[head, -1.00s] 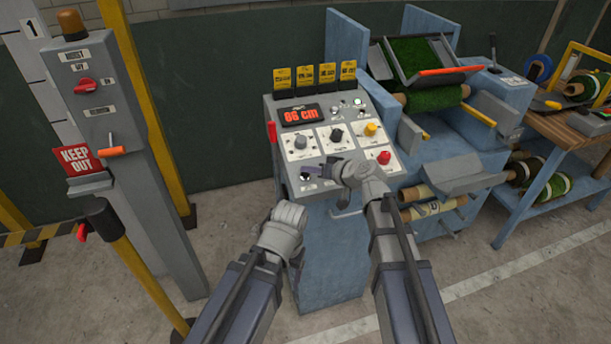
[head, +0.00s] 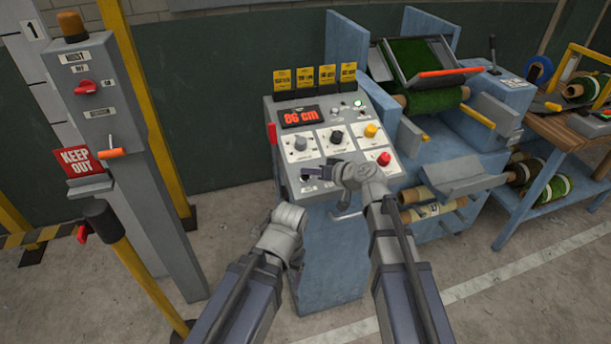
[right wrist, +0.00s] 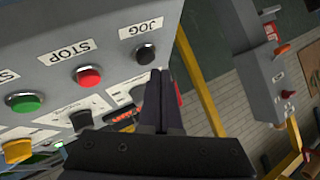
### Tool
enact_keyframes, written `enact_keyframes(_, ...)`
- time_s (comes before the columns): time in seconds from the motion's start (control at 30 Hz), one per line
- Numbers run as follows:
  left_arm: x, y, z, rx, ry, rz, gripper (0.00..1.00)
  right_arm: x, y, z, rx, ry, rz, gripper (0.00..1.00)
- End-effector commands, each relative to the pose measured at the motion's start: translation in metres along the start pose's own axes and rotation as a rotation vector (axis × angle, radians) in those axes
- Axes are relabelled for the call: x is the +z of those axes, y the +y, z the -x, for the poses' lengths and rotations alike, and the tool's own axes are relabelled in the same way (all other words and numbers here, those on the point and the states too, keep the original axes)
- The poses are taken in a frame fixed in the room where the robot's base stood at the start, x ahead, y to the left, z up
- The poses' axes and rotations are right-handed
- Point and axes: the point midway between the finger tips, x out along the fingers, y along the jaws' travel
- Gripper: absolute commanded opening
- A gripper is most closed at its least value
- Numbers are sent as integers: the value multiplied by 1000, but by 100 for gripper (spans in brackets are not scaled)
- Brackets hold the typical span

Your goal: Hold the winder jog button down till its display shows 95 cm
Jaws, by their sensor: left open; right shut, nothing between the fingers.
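The winder's control panel (head: 279,120) is on a blue stand in the head view. Its red-lit display (head: 301,117) reads 86 cm. In the right wrist view the black jog button (right wrist: 145,53) sits beside a JOG label, with the red stop button (right wrist: 88,76) next to it. My right gripper (head: 330,172) is over the panel's lower part, shut and empty. Its fingertips (right wrist: 160,72) are right beside the jog button; I cannot tell whether they touch it. My left gripper (head: 290,214) is open and empty, in front of the stand and below the panel.
Several yellow tags (head: 314,76) stand along the panel's top. The blue winder with a green turf roll (head: 437,98) is right of the panel. A grey post (head: 98,113) with a red switch and a KEEP OUT sign (head: 77,160) stands at left. A bench with reels is at far right.

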Motion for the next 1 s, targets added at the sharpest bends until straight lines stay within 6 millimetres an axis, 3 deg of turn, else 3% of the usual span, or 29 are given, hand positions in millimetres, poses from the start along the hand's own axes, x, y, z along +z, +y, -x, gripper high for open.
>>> enact_keyframes(1.0, 0, 1, -9, 0, 0, 0, 76, 5, 5, -6, 0, 0, 0, 0)
